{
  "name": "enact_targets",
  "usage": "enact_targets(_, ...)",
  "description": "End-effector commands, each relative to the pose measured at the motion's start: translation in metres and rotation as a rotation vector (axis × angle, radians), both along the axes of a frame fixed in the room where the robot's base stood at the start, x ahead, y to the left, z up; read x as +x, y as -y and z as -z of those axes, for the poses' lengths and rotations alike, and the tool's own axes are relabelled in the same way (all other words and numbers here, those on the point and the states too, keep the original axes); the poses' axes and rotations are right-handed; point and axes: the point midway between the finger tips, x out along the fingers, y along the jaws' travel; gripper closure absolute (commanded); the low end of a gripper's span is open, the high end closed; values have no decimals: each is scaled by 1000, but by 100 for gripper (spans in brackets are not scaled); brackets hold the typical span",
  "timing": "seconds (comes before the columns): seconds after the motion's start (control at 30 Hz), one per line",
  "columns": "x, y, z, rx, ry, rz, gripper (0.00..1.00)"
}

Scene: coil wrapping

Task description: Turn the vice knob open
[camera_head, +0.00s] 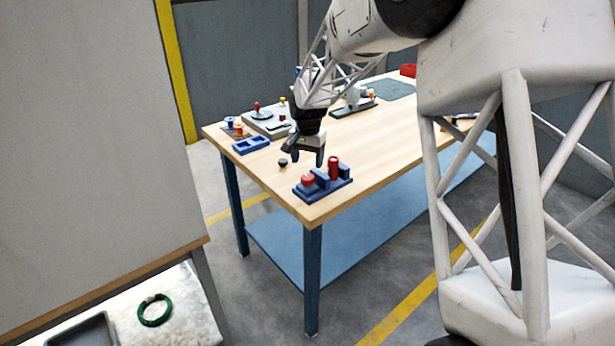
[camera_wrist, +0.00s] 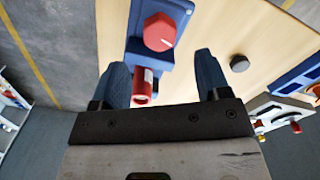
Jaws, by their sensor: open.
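The vice (camera_head: 322,184) is a blue block assembly near the front corner of the table. Its red knob (camera_head: 308,180) shows as a red hexagon with a white mark in the wrist view (camera_wrist: 160,32). A red cylinder (camera_head: 333,167) stands on the vice, and in the wrist view it (camera_wrist: 143,85) appears between my fingers. My gripper (camera_head: 309,157) is open above the table, just behind the vice. In the wrist view its two dark fingers (camera_wrist: 162,78) are spread, with the knob beyond their tips. I cannot tell whether a finger touches the red cylinder.
A small dark round piece (camera_head: 283,162) lies left of the vice. A blue tray (camera_head: 251,145) and a grey fixture (camera_head: 268,120) stand farther back. The wooden table (camera_head: 375,165) is bare right of the vice. A green coil (camera_head: 154,310) lies on a separate surface at lower left.

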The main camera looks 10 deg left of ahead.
Motion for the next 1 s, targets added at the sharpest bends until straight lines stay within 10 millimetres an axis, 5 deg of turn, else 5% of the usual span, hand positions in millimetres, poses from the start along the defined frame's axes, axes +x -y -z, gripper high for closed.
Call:
enact_targets(0.5, 0, 0, 57, 0, -2, 0, 31)
enact_targets(0.97, 0, 0, 65, -1, -1, 0, 31)
enact_targets(1.0, 0, 0, 65, -1, -1, 0, 37)
